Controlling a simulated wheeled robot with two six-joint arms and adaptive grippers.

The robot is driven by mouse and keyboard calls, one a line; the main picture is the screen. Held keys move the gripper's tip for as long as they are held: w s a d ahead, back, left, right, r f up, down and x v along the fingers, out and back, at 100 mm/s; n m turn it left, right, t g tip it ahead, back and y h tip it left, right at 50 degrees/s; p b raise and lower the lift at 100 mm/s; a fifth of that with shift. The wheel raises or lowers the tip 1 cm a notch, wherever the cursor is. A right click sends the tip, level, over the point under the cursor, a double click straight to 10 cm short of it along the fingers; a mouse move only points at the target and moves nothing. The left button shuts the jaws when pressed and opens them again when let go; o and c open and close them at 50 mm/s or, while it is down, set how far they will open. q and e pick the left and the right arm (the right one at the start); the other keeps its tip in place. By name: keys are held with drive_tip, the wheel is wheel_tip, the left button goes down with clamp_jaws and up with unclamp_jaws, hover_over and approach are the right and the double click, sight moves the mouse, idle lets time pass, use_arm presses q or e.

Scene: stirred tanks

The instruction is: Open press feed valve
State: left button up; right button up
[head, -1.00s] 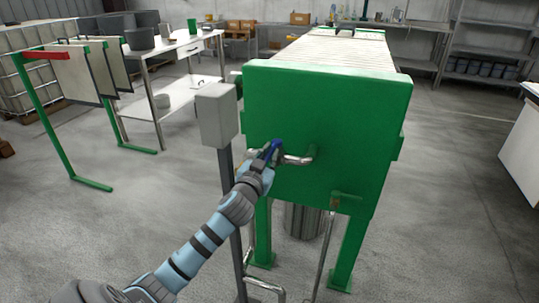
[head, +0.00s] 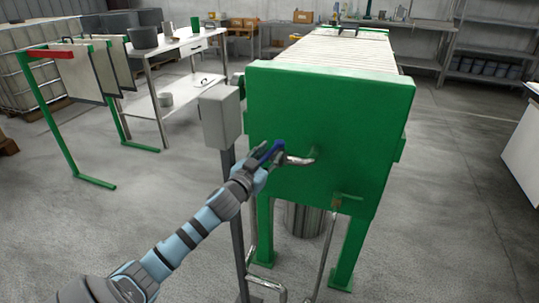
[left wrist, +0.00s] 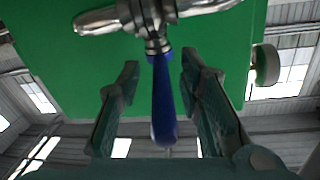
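The press feed valve has a blue lever handle (head: 274,151) on a metal pipe (head: 298,160) that comes out of the green press end plate (head: 335,120). In the left wrist view the blue handle (left wrist: 163,100) hangs from the metal valve body (left wrist: 155,25). My left gripper (head: 262,161) is at the handle. In the left wrist view its two fingers (left wrist: 160,72) are apart, one on each side of the handle, with a visible gap on both sides. My right gripper is in neither view.
A grey box on a post (head: 220,116) stands close to the left of the valve, beside my left arm. A second pipe with a small valve (head: 337,202) is lower right on the press. A white table (head: 160,80) and a green rack (head: 70,160) stand left.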

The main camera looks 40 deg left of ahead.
use_arm(q)
drive_tip(key=shift+s, duration=0.3)
drive_tip(key=s+d, duration=0.2)
drive_tip(key=s, duration=0.9)
drive_tip(key=shift+d, duration=0.2)
drive_tip(key=shift+s+r+n, duration=0.1)
drive_tip(key=shift+r+n, duration=0.1)
drive_tip(key=shift+n, duration=0.1)
drive_tip(key=c, duration=0.5)
drive_tip(key=shift+s+f+n+y+p, duration=0.2)
drive_tip(key=shift+n+y+p, duration=0.45)
drive_tip(key=shift+n, duration=0.35)
clamp_jaws()
drive_tip(key=d+f+m+g+y+p, duration=0.1)
drive_tip(key=d+f+m+y+p, duration=0.15)
drive_tip(key=d+m, duration=0.85)
drive_tip(key=w+a+r+m+b, duration=0.1)
drive_tip(key=w+a+m, duration=0.6)
drive_tip(key=w+a, duration=0.2)
drive_tip(key=shift+w+r, duration=0.2)
drive_tip(key=shift+w, duration=0.05)
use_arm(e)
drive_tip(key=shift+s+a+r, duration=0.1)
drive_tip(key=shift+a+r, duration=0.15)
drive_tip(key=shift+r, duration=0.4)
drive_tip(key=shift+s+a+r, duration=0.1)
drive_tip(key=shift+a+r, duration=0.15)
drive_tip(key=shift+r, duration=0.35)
